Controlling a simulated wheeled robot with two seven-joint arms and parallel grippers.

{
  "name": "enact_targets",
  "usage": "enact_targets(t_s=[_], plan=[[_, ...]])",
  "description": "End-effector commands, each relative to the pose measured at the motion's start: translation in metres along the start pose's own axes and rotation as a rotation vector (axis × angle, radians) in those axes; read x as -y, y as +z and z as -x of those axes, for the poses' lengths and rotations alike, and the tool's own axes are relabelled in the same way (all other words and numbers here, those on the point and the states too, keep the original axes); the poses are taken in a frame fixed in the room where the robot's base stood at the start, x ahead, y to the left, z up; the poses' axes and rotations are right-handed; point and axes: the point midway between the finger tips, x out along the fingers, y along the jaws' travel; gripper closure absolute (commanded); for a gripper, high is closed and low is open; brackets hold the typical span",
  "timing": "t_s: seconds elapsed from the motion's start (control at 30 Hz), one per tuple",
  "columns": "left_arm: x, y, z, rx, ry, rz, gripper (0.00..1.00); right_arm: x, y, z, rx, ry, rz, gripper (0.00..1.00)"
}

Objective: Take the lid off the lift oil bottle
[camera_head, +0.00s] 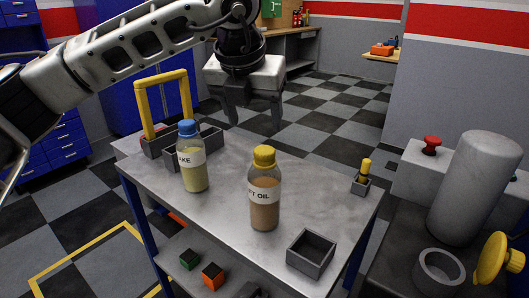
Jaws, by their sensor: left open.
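The lift oil bottle (264,201) stands upright near the middle of the metal table. It holds brown liquid, and its label partly reads "T OIL". Its yellow lid (264,156) is on its neck. My left gripper (254,120) hangs from the arm that comes in from the left. Its two fingers point down, spread apart and empty. In the picture it is above the yellow lid and apart from it. My right gripper is not in view.
A blue-capped bottle (192,160) stands left of the lift oil bottle. A small empty grey box (311,253) sits at the table's (225,215) front right. A toolbox with a yellow handle (163,83) is at the back left. A small yellow-topped holder (362,180) stands at the right edge.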

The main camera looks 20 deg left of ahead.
Motion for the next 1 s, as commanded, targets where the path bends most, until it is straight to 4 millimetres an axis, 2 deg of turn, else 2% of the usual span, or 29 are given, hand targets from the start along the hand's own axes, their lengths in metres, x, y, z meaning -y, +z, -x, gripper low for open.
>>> enact_targets(t_s=[0.1,0.37,0.63,0.77,0.97,1.0], plan=[[0.000,0.000,-0.020,-0.003,0.000,-0.002,0.38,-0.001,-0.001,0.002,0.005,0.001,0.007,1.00],[0.002,-0.001,-0.038,-0.002,-0.001,-0.003,0.38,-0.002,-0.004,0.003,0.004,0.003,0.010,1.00],[0.007,-0.003,-0.076,-0.003,-0.003,-0.002,0.38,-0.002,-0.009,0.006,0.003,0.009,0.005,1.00],[0.007,-0.003,-0.084,-0.001,-0.003,-0.003,0.38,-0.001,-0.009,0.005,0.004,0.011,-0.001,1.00],[0.007,-0.003,-0.085,0.000,-0.003,-0.003,0.38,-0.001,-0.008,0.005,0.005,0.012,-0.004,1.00],[0.007,-0.003,-0.085,0.000,-0.003,-0.003,0.49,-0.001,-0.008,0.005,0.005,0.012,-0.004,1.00]])
